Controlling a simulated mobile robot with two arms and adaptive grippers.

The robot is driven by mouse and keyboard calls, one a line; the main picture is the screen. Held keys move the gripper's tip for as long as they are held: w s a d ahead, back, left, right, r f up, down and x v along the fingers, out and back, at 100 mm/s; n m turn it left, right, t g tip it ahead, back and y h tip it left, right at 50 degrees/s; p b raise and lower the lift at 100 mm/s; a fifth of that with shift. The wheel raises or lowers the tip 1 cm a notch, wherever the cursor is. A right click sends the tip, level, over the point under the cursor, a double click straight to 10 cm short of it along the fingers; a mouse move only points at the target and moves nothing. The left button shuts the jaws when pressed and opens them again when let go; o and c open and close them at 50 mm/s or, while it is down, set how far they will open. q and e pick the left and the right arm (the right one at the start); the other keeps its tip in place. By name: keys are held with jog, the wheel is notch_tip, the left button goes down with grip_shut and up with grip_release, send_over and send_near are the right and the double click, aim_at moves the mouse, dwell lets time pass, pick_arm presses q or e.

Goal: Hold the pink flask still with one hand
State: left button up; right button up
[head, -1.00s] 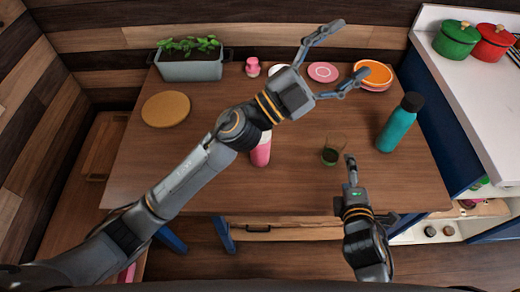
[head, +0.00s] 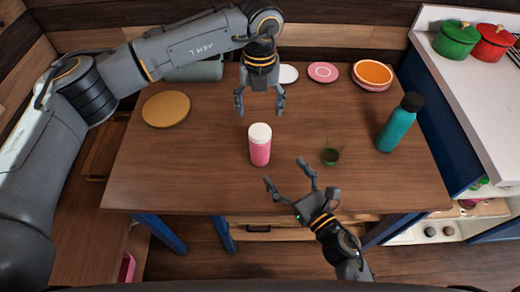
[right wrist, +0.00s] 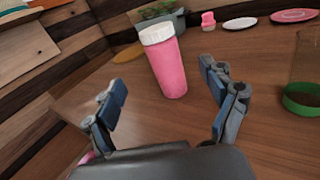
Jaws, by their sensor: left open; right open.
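The pink flask (head: 260,150) with a white lid stands upright on the wooden table (head: 200,185), near its middle. My left gripper (head: 259,112) is open, pointing down over the table just behind the flask and apart from it. My right gripper (head: 289,172) is open at the table's front, to the right of and nearer than the flask. In the right wrist view the flask (right wrist: 168,70) shows ahead between the two open fingers (right wrist: 165,100), not touched by them.
A glass with green contents (head: 332,152) stands right of the flask, close to my right gripper. A teal bottle (head: 398,124) stands farther right. An orange bowl (head: 373,74), a pink plate (head: 323,72) and a round wooden board (head: 166,109) lie around. The table's left front is clear.

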aim_at(266, 146)
jog(key=x, duration=1.2)
jog(key=shift+w, duration=0.15)
grip_shut()
